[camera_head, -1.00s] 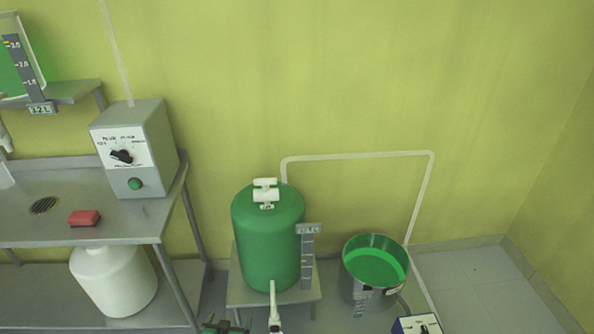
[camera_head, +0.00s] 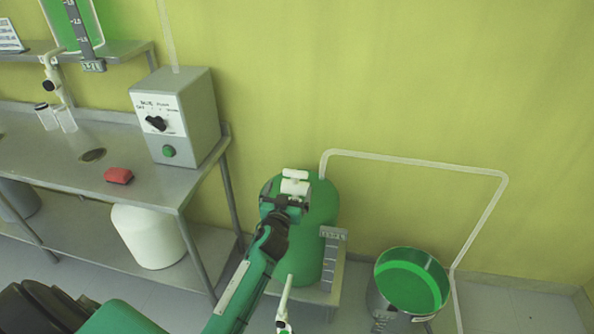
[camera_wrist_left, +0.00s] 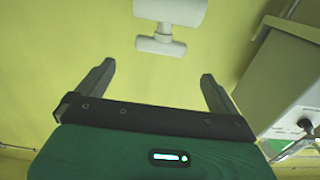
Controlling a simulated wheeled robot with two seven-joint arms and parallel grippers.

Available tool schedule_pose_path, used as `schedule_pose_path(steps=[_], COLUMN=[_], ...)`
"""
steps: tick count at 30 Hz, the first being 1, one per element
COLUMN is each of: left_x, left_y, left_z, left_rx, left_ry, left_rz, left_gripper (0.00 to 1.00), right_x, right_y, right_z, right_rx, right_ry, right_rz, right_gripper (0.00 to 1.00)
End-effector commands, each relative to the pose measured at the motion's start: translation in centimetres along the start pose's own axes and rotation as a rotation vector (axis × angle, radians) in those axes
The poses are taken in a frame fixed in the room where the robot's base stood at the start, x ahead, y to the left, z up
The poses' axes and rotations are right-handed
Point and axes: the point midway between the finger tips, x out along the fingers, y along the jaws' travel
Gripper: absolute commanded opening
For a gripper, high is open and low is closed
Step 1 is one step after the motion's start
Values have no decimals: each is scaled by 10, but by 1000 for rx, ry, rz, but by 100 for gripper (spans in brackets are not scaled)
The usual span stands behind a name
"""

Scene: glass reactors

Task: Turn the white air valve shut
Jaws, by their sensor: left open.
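The white air valve (camera_head: 295,181) sits on top of the green tank (camera_head: 318,215). It has a white body and a short crossbar handle. In the left wrist view the valve (camera_wrist_left: 161,45) lies just beyond the fingertips, between their lines, with the wall behind it. My left gripper (camera_head: 286,199) is over the tank top, right by the valve, and partly covers the tank. In the left wrist view its fingers (camera_wrist_left: 157,73) are spread with nothing between them. Whether a finger touches the valve is hard to tell. My right gripper is out of view.
A steel bench (camera_head: 55,160) with a grey control box (camera_head: 200,115) and a red block (camera_head: 118,175) stands left. A white pipe (camera_head: 420,162) runs along the wall. A white tap (camera_head: 286,298) is below.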

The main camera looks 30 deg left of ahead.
Motion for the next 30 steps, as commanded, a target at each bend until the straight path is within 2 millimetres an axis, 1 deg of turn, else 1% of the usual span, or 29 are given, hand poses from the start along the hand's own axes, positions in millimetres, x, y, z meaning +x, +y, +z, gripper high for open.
schedule_pose_path(steps=[1, 9, 15, 21, 29, 30], left_x=[11, 58, 82, 92, 93, 92], left_y=[0, 0, 0, 0, 0, 0], left_z=[-2, -1, 0, 0, 0, 0], left_rx=[1, 1, 0, 0, 0, 0], left_ry=[1, 0, 0, -1, -1, -1], left_rz=[0, 0, 0, 0, 0, 0], left_gripper=[98, 98, 98, 98, 98, 94], right_x=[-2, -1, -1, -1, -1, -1], right_y=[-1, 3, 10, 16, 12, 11], right_z=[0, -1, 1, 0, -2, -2], right_rx=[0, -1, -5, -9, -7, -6], right_ry=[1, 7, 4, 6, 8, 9], right_rz=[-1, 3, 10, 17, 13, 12], right_gripper=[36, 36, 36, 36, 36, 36])
